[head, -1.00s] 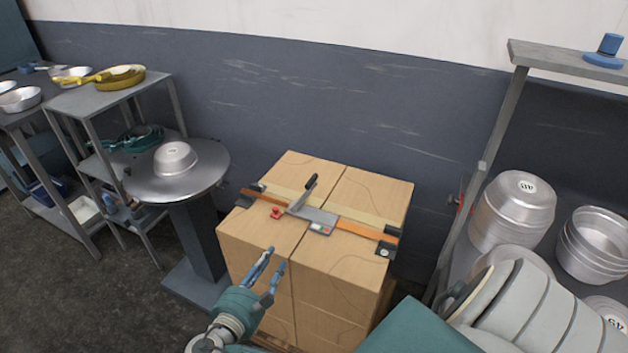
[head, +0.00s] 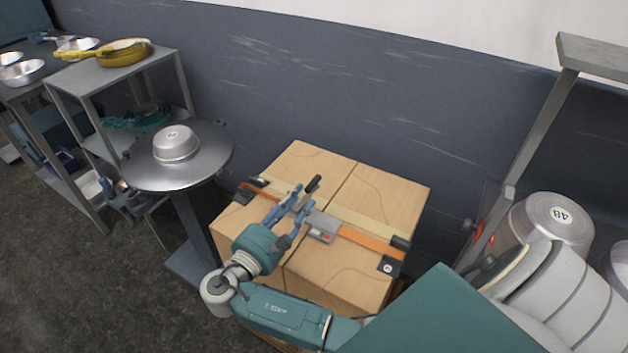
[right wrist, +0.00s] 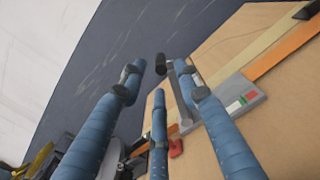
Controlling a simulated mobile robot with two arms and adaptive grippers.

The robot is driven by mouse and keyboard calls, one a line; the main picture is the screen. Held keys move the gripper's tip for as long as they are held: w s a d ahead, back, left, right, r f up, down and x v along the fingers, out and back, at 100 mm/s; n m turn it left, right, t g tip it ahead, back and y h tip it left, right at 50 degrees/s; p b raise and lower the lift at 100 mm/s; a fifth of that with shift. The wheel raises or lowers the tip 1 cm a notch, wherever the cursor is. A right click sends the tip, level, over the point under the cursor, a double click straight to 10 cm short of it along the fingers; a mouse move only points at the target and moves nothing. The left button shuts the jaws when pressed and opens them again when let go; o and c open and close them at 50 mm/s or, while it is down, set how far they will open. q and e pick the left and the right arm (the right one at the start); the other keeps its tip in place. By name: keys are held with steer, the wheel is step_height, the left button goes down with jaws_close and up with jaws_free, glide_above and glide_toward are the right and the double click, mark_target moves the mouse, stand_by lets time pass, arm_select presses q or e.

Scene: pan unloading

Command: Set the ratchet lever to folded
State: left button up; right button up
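The ratchet (head: 321,226) sits on an orange strap (head: 372,243) across the top of the cardboard boxes (head: 385,195). Its lever (head: 314,184) has a black grip and stands raised at an angle. My right gripper (head: 302,201) is over the boxes at the lever, fingers apart. In the right wrist view the black end of the lever (right wrist: 161,61) shows between and beyond the tips of the open fingers (right wrist: 158,76). The ratchet body (right wrist: 238,100) is right of the fingers. Whether a finger touches the lever I cannot tell. My left gripper is not in view.
A red piece (right wrist: 175,148) lies on the box beside the ratchet. A round stand (head: 210,165) with a metal pan (head: 176,143) is left of the boxes. Shelves with pans stand at far left, and more pans (head: 553,222) at right. A wall is behind.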

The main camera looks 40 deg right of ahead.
mark_target(313, 182)
steer(key=x, duration=0.6)
steer(key=shift+d+p, duration=0.1)
steer(key=shift+p, duration=0.25)
steer(key=shift+w+d, duration=0.15)
steer(key=shift+d, duration=0.1)
steer(key=shift+w+d+f, duration=0.1)
steer(key=shift+d, duration=0.1)
steer(key=c, duration=0.7)
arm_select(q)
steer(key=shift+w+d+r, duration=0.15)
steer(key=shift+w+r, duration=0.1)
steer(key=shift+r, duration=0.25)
arm_select(e)
jaws_close()
